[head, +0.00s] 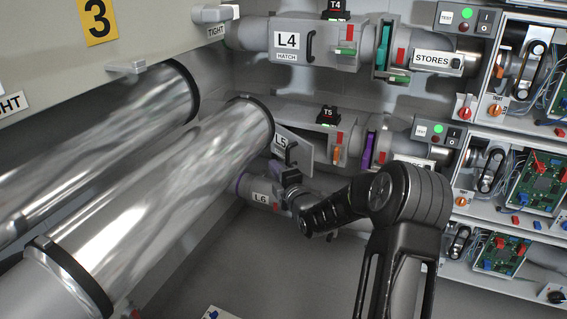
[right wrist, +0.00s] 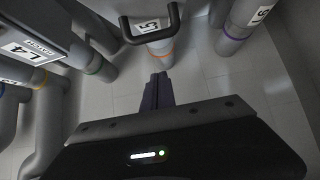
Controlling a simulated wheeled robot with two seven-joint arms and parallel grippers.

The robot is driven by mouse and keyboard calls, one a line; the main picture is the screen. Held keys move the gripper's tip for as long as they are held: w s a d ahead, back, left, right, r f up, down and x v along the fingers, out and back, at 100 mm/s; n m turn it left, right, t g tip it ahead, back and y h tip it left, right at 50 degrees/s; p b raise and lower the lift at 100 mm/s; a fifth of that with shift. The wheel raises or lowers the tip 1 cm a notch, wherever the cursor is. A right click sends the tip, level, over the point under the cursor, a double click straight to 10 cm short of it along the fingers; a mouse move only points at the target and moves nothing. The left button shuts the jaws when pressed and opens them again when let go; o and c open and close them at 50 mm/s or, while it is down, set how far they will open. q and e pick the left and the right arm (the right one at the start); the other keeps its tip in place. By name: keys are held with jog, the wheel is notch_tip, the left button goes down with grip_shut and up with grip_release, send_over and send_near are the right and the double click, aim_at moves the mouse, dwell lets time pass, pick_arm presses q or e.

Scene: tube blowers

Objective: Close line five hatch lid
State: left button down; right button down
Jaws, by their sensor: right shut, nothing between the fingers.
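The line five hatch lid (head: 304,153), a grey panel marked L5 with a black bar handle (head: 291,154), stands angled out from its pipe housing, so it looks open. In the right wrist view the black U-shaped handle (right wrist: 125,30) shows at the top, around the L5 label (right wrist: 149,27). My right gripper (head: 278,168) is just below the lid in the head view, partly hidden by its own wrist. Its dark fingers (right wrist: 157,88) are shut and empty, apart from the handle in the wrist view. My left gripper is out of view.
The closed-looking L4 hatch (head: 312,45) is above, and the L6 pipe (head: 260,197) is below. Large shiny tubes (head: 170,190) fill the left. Open boxes with circuit boards (head: 535,180) line the right.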

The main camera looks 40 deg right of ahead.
jog(key=shift+w+d+b, duration=0.15)
jog(key=shift+w+d, duration=0.1)
jog(key=shift+d, duration=0.5)
jog(key=shift+w+d+b, duration=0.15)
jog(key=shift+w+d, duration=0.1)
jog(key=shift+d, duration=0.45)
jog(key=shift+w+d+b, duration=0.15)
jog(key=shift+w+d, duration=0.1)
jog(key=shift+d, duration=0.5)
jog(key=shift+d, duration=0.15)
